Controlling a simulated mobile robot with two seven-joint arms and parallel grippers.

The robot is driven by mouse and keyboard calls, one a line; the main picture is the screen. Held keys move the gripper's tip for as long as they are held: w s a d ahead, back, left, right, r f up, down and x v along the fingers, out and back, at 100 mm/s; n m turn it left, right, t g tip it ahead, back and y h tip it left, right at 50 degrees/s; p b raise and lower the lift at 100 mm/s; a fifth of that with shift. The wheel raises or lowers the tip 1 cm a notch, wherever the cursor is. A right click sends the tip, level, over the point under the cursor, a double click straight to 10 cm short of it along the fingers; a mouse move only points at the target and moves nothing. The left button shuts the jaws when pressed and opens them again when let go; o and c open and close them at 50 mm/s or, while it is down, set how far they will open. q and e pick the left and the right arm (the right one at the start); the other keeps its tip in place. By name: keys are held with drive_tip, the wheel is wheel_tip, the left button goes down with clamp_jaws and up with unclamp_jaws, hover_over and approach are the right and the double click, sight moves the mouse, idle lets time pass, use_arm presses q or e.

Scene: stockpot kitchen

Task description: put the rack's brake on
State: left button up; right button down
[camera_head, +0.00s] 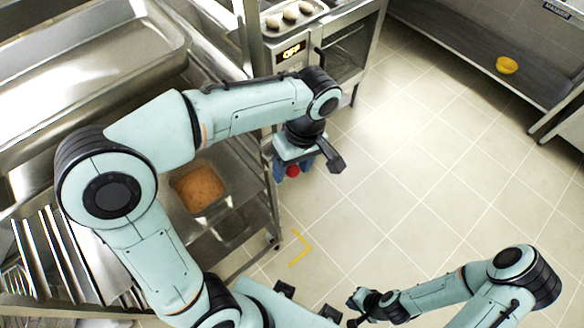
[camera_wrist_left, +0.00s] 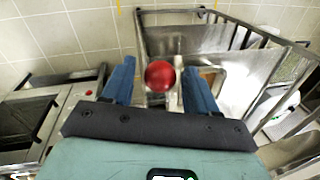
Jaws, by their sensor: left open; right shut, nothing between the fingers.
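The metal rack (camera_head: 272,205) stands at the left of the head view, partly hidden by my left arm. A red ball knob (camera_head: 292,171), which looks like the brake handle, shows just below my left gripper (camera_head: 293,166). In the left wrist view the red knob (camera_wrist_left: 160,76) appears between the two blue fingers, with a gap on each side. The fingers are open, and I cannot tell how far beyond their tips the knob is. The rack (camera_wrist_left: 225,50) lies behind it. My right gripper (camera_head: 362,304) is shut and empty, low over the floor.
An orange-filled tray (camera_head: 200,188) sits in the rack. An oven (camera_head: 345,62) with rolls (camera_head: 290,13) on top stands behind. A yellow corner mark (camera_head: 302,248) is on the floor beside the rack. The tiled floor to the right is clear, up to a shelf with a yellow bowl (camera_head: 507,65).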

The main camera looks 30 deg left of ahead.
use_arm(q)
drive_tip(key=shift+f, duration=0.4)
clamp_jaws()
